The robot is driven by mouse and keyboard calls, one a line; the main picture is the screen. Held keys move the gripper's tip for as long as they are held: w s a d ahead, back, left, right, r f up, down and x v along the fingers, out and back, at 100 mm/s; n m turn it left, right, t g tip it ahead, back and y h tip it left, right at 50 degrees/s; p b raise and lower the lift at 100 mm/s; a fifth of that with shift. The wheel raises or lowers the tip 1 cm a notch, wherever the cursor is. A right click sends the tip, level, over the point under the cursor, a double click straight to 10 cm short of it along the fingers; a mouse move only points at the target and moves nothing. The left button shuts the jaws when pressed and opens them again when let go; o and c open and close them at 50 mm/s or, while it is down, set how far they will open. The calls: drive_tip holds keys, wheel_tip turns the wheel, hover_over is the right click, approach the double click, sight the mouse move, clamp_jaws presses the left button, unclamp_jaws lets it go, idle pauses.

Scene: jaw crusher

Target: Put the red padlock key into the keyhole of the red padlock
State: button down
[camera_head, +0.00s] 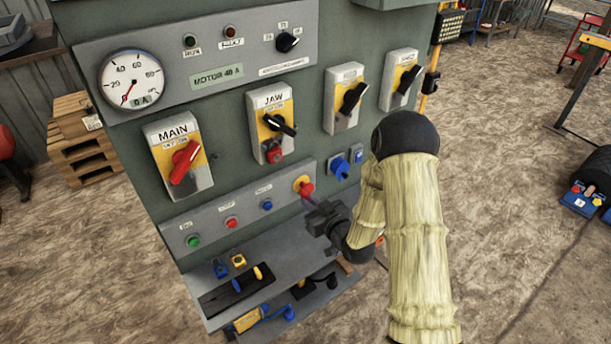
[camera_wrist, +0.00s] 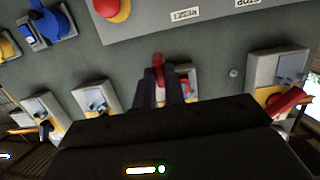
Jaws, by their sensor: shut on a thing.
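The red padlock (camera_head: 274,154) hangs at the lower end of the JAW switch box (camera_head: 272,110) on the green cabinet. My gripper (camera_head: 318,214) is to the right of and below the padlock, in front of the lower button panel. In the wrist view, where the cabinet appears upside down, my gripper (camera_wrist: 160,84) is shut on a slim red piece, which I take to be the red padlock key (camera_wrist: 158,63). The key cannot be made out in the head view. My fingers partly cover the JAW box in the wrist view, and the keyhole cannot be seen.
The red emergency stop (camera_head: 306,188) sticks out close to my gripper. A blue knob (camera_head: 340,166) is to its right. The MAIN switch (camera_head: 178,155) is at left. Below, the shelf (camera_head: 285,258) holds blue and yellow padlocks. The ground at right is mostly clear.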

wheel_tip(320, 180, up, 8)
drive_tip(key=s+a+t+y+p, duration=0.1)
drive_tip(key=shift+s+a+n+y, duration=0.3)
drive_tip(key=shift+y, duration=0.1)
drive_tip(key=shift+f+b, duration=0.25)
drive_tip(key=shift+b, duration=0.1)
drive_tip(key=shift+b+x, duration=0.35)
drive_tip(key=shift+x, duration=2.55)
drive_tip(key=shift+r, duration=0.2)
drive_tip(key=shift+b, duration=0.75)
drive_tip(key=shift+b+x, duration=0.5)
drive_tip(key=shift+x, duration=0.6)
